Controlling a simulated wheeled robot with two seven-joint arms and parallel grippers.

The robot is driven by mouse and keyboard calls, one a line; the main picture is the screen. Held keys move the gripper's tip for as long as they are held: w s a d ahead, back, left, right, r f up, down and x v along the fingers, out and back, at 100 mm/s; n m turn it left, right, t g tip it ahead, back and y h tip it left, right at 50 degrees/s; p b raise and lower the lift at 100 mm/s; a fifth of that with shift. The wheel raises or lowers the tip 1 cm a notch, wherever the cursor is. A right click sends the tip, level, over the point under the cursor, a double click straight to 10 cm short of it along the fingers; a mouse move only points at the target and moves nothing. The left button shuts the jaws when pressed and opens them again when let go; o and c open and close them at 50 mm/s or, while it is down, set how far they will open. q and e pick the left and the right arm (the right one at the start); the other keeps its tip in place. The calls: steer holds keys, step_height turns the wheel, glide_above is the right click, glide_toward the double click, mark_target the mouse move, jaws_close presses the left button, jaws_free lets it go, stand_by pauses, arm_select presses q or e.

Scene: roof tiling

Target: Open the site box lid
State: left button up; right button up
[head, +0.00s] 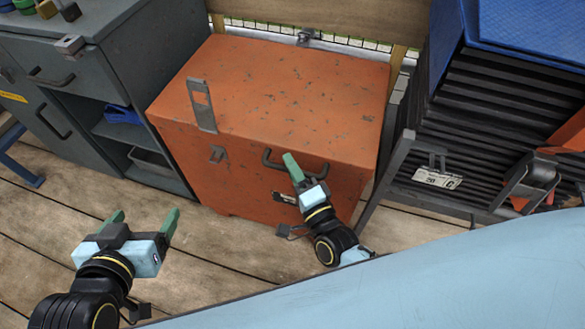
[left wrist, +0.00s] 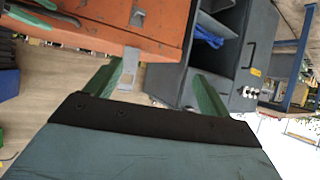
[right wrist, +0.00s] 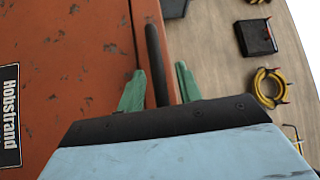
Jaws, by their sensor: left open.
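The orange site box (head: 185,165) stands in the middle of the head view with its lid (head: 290,85) down. A grey hasp plate (head: 202,105) on the lid's front left is flipped up, clear of the staple (head: 217,154) below it. The hasp also shows in the left wrist view (left wrist: 130,68). The dark handle (head: 270,158) is at the box's front edge. My right gripper (head: 293,167) is at this handle; in the right wrist view its fingers close in on both sides of the bar (right wrist: 156,60). My left gripper (head: 145,220) is open and empty, in front of the box's left side.
A grey cabinet (head: 110,55) with open shelves stands close on the left. A dark ribbed stack with a blue top (head: 510,50) stands close on the right. A wooden board (head: 330,22) is behind the box. The plank floor (head: 215,265) in front is clear.

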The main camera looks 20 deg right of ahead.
jaws_close()
stand_by(0.3)
